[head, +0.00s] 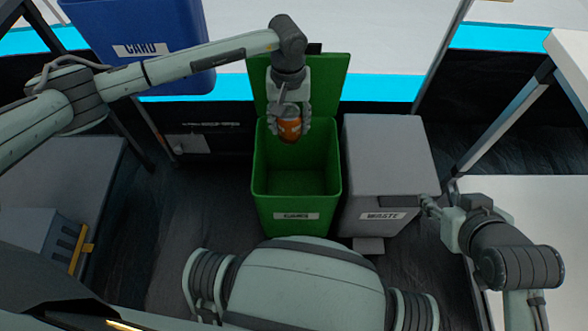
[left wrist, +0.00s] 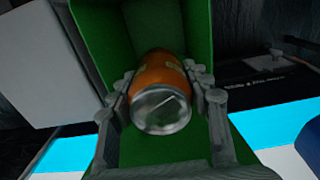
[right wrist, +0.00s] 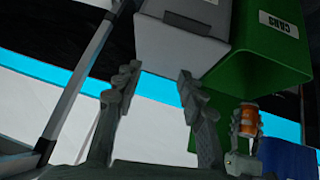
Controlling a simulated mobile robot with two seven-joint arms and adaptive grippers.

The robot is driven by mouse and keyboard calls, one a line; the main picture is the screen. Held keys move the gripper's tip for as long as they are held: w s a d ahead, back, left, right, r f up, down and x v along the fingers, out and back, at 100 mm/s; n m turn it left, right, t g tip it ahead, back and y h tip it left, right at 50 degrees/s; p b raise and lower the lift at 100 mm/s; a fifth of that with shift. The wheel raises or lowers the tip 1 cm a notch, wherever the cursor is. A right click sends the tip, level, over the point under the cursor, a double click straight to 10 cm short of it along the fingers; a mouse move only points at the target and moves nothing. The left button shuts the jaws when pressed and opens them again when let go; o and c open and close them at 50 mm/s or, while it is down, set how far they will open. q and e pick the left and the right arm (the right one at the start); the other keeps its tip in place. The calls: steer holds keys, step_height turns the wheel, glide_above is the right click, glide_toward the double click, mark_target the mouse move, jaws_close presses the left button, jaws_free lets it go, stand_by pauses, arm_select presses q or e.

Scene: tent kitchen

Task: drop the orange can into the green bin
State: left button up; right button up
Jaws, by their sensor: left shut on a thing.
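The orange can (head: 289,129) is held in my left gripper (head: 290,122), whose fingers are shut on its two sides. The can hangs above the opening of the green bin (head: 296,215), near its back, with the lid raised behind it. In the left wrist view the can (left wrist: 160,95) sits between both fingers, its metal end toward the camera, with green bin walls (left wrist: 95,30) around it. The right wrist view also shows the can (right wrist: 249,121) in the left gripper. My right gripper (head: 430,205) is beside the grey bin; its fingers (right wrist: 155,90) are apart and empty.
A closed grey bin labelled WASTE (head: 385,170) stands directly right of the green bin. A blue bin labelled CARD (head: 150,40) is at the back left. A white table (head: 540,220) is at the right, and a grey surface (head: 60,180) is at the left.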

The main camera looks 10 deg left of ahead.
mark_target(289, 111)
arm_select(q)
step_height(289, 111, down, 3)
steer(key=shift+r+b, duration=0.1)
steer(key=shift+b, duration=0.55)
step_height(289, 111, down, 2)
steer(key=shift+f+b, duration=0.25)
steer(key=shift+b, duration=0.35)
steer(key=shift+f, duration=0.15)
arm_select(e)
steer(key=w+a+r+n+t+y, duration=0.1)
steer(key=w+a+r+t+y, duration=0.2)
steer(key=w+a+r+t, duration=0.3)
steer(key=shift+w+a+r+t+y, duration=0.2)
steer(key=shift+a+r+t+y, duration=0.15)
steer(key=shift+a+r, duration=1.35)
steer(key=shift+d+r, duration=0.25)
arm_select(q)
steer(key=o, duration=0.9)
steer(key=shift+c, duration=0.2)
step_height(289, 111, up, 12)
